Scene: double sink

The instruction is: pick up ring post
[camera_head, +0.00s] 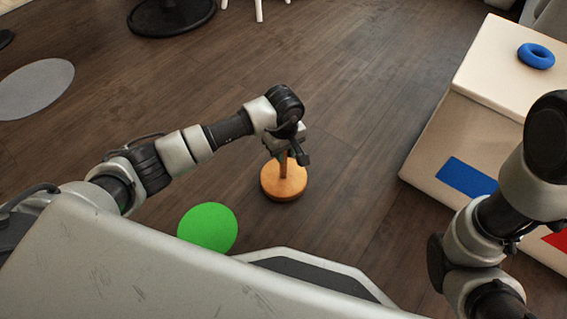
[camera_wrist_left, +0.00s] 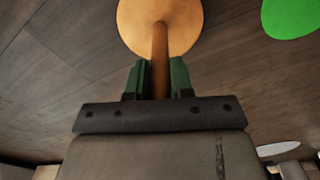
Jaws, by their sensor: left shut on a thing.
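The ring post is a round orange wooden base (camera_head: 284,184) with a thin brown upright post. In the head view it is below my left gripper (camera_head: 287,150), which is shut on the post's upper part. In the left wrist view the post (camera_wrist_left: 160,50) runs between the two green fingers of my left gripper (camera_wrist_left: 160,78), with the round base beyond them. The top of the post is hidden by the gripper. I cannot tell whether the base touches the floor. My right arm shows at the right edge of the head view, but its fingers are not visible.
A green disc (camera_head: 207,228) lies on the wooden floor left of the post. A grey disc (camera_head: 36,88) lies at far left. Floor behind the post is clear.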

